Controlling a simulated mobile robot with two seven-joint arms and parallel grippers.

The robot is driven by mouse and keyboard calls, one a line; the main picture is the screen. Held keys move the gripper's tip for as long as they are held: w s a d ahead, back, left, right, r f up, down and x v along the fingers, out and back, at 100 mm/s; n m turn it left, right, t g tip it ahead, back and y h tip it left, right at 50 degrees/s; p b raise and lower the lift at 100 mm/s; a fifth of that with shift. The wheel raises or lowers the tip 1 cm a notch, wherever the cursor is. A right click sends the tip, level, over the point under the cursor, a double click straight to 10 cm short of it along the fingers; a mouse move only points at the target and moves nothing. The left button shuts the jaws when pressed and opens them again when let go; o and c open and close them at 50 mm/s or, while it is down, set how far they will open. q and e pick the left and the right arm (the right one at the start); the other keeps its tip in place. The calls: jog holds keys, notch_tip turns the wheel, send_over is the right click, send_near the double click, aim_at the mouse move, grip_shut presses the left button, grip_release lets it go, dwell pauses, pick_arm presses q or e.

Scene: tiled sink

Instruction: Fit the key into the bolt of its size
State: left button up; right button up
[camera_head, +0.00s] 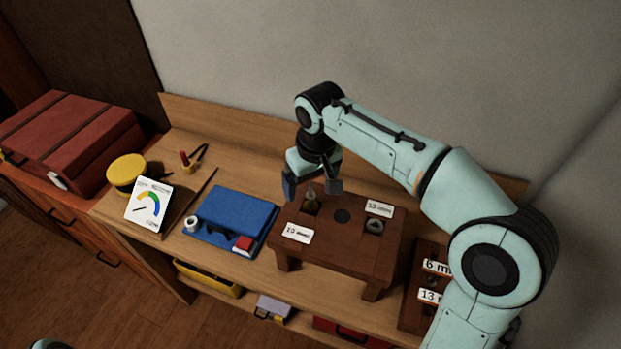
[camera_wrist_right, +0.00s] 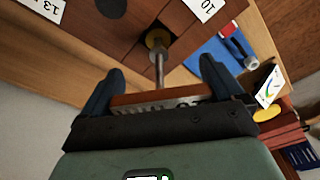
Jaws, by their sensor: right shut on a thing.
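My right gripper (camera_head: 312,188) points down over the left side of a dark wooden block (camera_head: 336,262) on legs. In the right wrist view it (camera_wrist_right: 158,95) is shut on the key (camera_wrist_right: 159,72), a thin metal shaft with an orange-brown crosspiece between the fingers. The shaft's far end meets a brass-coloured round bolt (camera_wrist_right: 156,38) in a square recess beside the "10" label (camera_wrist_right: 203,8). I cannot tell whether the tip is inside the bolt or only touching it. Another bolt (camera_head: 374,226) sits by the "13 mm" label (camera_head: 379,208). My left gripper is out of view.
A blue case (camera_head: 238,212) lies left of the block. A gauge card (camera_head: 149,204) and yellow round object (camera_head: 126,170) stand further left. A rack labelled "6 mm" and "13" (camera_head: 418,298) stands right, near my arm. The wall is close behind the bench.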

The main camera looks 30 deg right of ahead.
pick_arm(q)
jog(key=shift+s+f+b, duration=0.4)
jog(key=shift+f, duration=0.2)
pick_arm(e)
jog(key=shift+f, duration=0.9)
jog(key=o, duration=0.7)
pick_arm(q)
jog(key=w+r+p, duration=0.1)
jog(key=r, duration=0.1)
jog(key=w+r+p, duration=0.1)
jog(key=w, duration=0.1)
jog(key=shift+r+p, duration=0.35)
jog(key=shift+p, duration=0.05)
pick_arm(e)
notch_tip(320, 180, up, 13)
jog(key=s, duration=0.2)
jog(key=shift+r, duration=0.15)
